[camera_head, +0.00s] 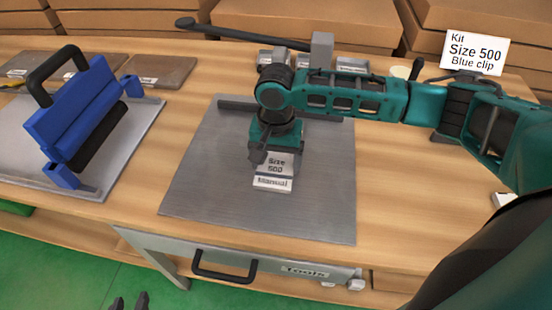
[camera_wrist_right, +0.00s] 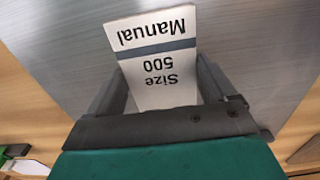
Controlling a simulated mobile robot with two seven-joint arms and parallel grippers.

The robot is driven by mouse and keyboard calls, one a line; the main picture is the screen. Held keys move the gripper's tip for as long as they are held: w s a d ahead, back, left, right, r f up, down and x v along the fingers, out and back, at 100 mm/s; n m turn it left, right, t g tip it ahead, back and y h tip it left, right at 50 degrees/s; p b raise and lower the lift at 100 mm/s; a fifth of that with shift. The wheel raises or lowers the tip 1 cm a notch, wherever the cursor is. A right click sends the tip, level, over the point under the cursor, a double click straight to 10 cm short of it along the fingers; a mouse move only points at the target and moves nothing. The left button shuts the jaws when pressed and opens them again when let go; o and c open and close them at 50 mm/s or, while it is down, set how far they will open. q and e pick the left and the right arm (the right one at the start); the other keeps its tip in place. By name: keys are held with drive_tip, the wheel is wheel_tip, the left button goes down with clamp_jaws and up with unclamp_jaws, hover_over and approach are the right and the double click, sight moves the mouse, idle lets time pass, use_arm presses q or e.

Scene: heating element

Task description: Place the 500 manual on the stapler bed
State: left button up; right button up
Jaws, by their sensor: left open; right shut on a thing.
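The 500 manual (camera_head: 273,170), a small white booklet with a grey band reading "Size 500 Manual", is held by my right gripper (camera_head: 273,155). In the right wrist view the manual (camera_wrist_right: 155,38) sits between the two dark fingers of the right gripper (camera_wrist_right: 160,80). It is over the grey metal plate of the stapler bed (camera_head: 205,190); whether it touches the plate I cannot tell. The stapler's long dark lever (camera_head: 240,35) and grey post are behind my right arm, which hides part of them. My left gripper (camera_head: 129,303) is open and empty at the bottom edge, over the green floor.
A blue clamp device with a black handle (camera_head: 75,105) stands on another grey plate at left. A sign (camera_head: 475,52) reads "Kit Size 500 Blue clip". Cardboard boxes (camera_head: 130,30) line the back. A Tools drawer (camera_head: 250,270) is under the table front.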

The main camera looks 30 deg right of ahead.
sight(276, 165)
drive_tip(key=o, duration=0.9)
drive_tip(key=shift+f, duration=0.1)
wheel_tip(276, 165, up, 12)
drive_tip(key=p, duration=0.2)
